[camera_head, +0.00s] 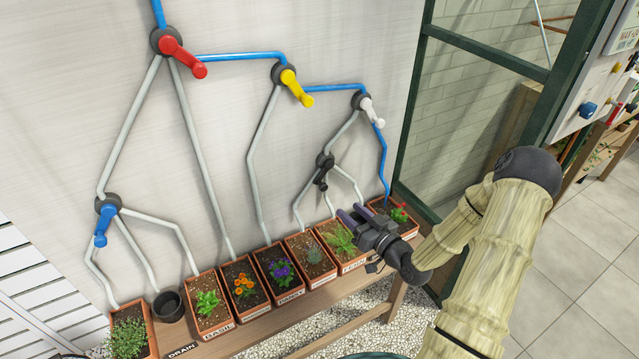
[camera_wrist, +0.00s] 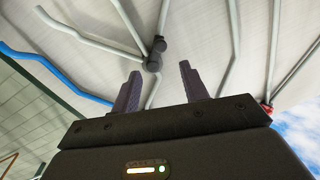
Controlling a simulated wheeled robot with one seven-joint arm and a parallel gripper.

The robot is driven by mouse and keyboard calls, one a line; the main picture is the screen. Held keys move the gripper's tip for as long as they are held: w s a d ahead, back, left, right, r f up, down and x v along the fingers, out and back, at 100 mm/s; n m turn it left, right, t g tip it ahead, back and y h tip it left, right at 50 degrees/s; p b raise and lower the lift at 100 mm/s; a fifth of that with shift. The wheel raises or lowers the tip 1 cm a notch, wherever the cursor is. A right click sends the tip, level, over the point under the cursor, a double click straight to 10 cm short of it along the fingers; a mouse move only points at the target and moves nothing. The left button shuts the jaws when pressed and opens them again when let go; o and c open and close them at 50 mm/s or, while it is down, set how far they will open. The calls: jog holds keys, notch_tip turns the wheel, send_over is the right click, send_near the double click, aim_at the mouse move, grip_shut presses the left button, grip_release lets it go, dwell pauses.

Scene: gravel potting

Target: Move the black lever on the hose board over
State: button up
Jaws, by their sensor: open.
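The black lever (camera_head: 321,177) sits on the hose board (camera_head: 220,110), right of its middle, on a dark round hub where grey hoses meet. Its handle points down and slightly left in the head view. In the wrist view the black lever (camera_wrist: 155,54) shows ahead of the fingers, above the gap between them. My gripper (camera_head: 349,217) is open and empty, below and right of the lever, above the planters. Its two purple-grey fingers also show in the wrist view (camera_wrist: 160,90), apart from the lever.
Red (camera_head: 183,57), yellow (camera_head: 296,87), white (camera_head: 372,109) and blue (camera_head: 101,226) levers sit elsewhere on the board. Planters stand along a wooden bench (camera_head: 290,311) below, with a fern planter (camera_head: 340,240) close to my gripper. A green-framed partition (camera_head: 412,90) is at the right.

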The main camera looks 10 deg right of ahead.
aim_at(325, 189)
jog(key=p+x, duration=0.1)
jog(key=x, duration=1.3)
jog(key=shift+w+a+p, duration=0.1)
jog(key=shift+w+p, duration=0.15)
jog(key=shift+p, duration=0.15)
